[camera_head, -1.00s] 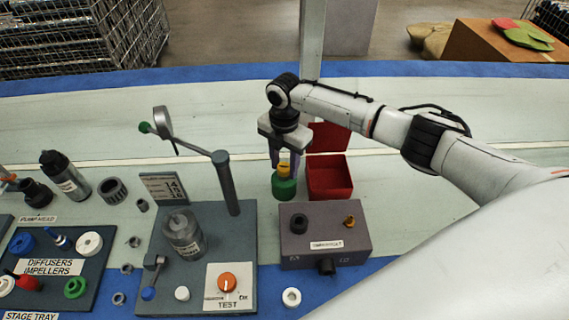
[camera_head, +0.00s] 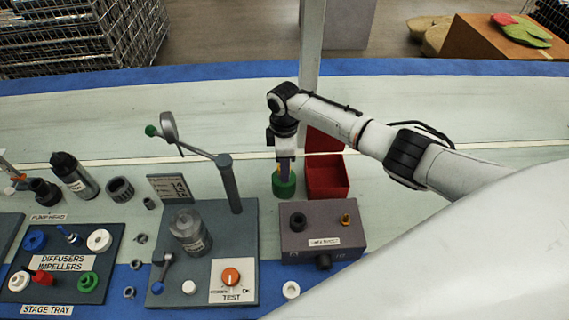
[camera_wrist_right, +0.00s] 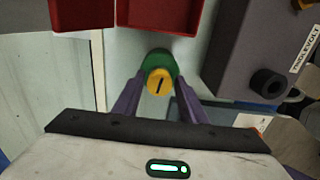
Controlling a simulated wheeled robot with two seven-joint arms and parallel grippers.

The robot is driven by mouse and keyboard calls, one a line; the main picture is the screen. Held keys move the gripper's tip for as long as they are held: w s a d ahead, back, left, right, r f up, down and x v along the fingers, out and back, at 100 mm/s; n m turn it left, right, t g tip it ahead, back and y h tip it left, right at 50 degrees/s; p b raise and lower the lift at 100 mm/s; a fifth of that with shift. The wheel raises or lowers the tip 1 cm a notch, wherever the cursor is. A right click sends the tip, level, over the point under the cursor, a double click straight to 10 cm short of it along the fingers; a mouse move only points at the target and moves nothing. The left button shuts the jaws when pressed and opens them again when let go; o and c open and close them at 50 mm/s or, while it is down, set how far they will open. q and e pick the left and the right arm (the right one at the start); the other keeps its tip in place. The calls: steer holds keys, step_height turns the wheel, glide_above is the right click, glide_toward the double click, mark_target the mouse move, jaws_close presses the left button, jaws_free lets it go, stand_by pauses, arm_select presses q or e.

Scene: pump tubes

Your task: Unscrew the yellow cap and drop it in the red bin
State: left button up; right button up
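The yellow cap (camera_wrist_right: 158,82) sits on top of a round green part, seen from above in the right wrist view. In the head view the green part (camera_head: 284,188) stands on the table, and the cap is mostly hidden by my gripper. My right gripper (camera_wrist_right: 160,80) points down with one purple finger on each side of the cap. It looks open, though contact at the tips is hard to see. The red bin (camera_head: 327,192) stands just right of the green part and also shows at the top of the wrist view (camera_wrist_right: 160,28). My left gripper is not in view.
A grey box (camera_head: 322,225) with knobs stands in front of the bin. A test stand (camera_head: 238,190) with a post and lever is at left. A stage tray (camera_head: 60,262) with several parts lies further left. The table behind is clear.

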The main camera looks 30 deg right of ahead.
steer(key=m, duration=0.8)
steer(key=c, duration=0.9)
steer(key=n, duration=0.3)
steer(key=shift+n, duration=0.3)
steer(key=shift+n, duration=1.8)
